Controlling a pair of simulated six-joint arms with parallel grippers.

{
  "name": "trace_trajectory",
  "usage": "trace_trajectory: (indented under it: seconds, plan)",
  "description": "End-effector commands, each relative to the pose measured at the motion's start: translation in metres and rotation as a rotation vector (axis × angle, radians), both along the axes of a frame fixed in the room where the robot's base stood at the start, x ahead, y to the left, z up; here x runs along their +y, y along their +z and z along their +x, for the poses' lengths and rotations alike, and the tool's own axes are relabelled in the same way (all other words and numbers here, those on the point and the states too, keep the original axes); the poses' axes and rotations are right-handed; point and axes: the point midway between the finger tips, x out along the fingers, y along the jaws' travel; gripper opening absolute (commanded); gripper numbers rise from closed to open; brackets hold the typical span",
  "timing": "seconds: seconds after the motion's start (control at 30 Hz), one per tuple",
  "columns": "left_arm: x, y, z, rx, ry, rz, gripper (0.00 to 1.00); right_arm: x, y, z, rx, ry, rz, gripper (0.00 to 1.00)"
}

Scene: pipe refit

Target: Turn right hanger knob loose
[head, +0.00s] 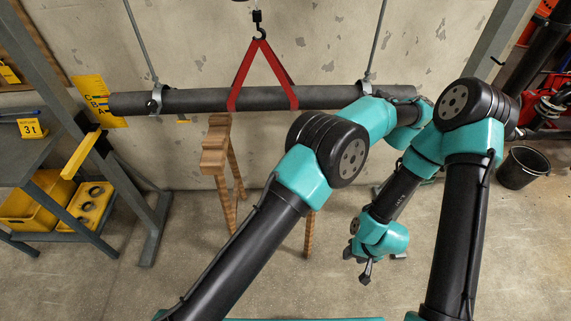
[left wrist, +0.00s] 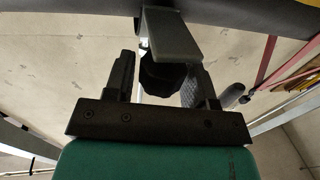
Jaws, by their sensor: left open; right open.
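The right hanger (head: 369,77) holds the dark grey pipe (head: 205,100) near its right end. My left arm hides the lower part of this hanger in the head view. In the left wrist view, a dark knob (left wrist: 160,78) sits under a grey bracket (left wrist: 172,42). My left gripper (left wrist: 164,64) is open, with one finger on each side of the knob. I cannot tell whether the fingers touch it. The left fingers are hidden in the head view. My right gripper (head: 367,271) is open and empty, low over the floor.
A red sling (head: 262,75) on a hook loops around the pipe. A wooden trestle (head: 215,155) stands below it. The left hanger (head: 157,97) holds the pipe's other end. Yellow bins (head: 45,205) are at left, and a black bucket (head: 523,167) is at right.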

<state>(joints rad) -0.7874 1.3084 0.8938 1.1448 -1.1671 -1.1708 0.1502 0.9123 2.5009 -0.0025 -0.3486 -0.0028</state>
Motion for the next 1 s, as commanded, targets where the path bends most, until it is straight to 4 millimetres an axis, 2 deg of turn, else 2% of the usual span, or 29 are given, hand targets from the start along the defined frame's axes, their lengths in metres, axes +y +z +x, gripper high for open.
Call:
trace_trajectory:
  seconds: [0.5, 1.0]
  plan:
    - [0.001, -0.0001, 0.0, 0.0, -0.369, 0.002, 0.51, 0.0, 0.0, 0.0, 0.0, 0.0, 0.0, 0.43]
    - [0.001, -0.0003, 0.0003, 0.0, -0.643, 0.001, 0.51, 0.0, 0.0, 0.0, 0.0, 0.0, 0.0, 0.43]
